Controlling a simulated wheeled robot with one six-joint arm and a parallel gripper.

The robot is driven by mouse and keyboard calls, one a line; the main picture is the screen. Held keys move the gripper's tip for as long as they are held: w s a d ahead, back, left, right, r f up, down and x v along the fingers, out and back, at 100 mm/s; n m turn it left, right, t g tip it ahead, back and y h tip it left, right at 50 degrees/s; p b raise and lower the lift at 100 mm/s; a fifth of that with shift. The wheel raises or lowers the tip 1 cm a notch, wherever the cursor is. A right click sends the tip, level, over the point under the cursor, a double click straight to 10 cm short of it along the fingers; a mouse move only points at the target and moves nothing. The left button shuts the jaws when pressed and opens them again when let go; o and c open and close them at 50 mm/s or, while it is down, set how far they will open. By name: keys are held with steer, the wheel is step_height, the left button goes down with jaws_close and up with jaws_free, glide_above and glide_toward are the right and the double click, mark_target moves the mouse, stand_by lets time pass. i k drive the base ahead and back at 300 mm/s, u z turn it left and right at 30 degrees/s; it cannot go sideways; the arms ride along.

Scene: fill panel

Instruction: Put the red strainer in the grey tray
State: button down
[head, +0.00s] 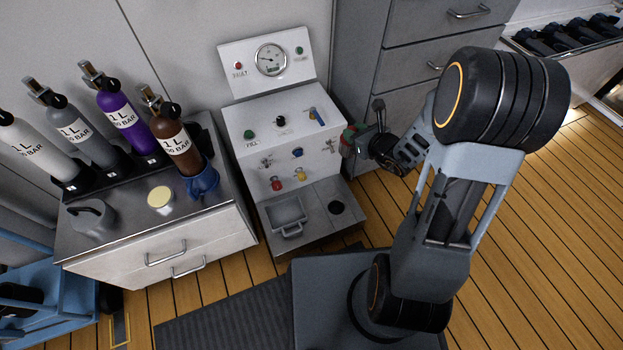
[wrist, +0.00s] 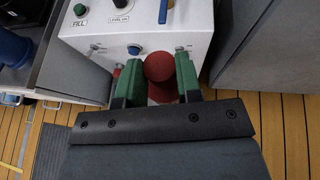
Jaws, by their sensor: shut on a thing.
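My gripper (head: 352,140) is at the right side of the fill panel in the head view. In the wrist view its two green fingers (wrist: 158,82) are shut on the red strainer (wrist: 158,67), which shows a rounded red top with more red below it. In the head view the strainer is small and mostly hidden by the gripper. The grey tray (head: 287,211) is a shallow tray with a front handle, on the panel's lower shelf, left of and below my gripper. It looks empty.
The fill panel (head: 283,115) has a gauge, knobs and valves, with red and yellow ones above the tray. A black round thing (head: 336,208) is right of the tray. Grey drawers (head: 430,45) are behind my arm.

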mark_target(286, 215)
steer(key=z, duration=0.9)
steer(key=k, duration=1.2)
steer(key=u, duration=1.25)
steer(key=i, duration=1)
steer(key=u, duration=0.05)
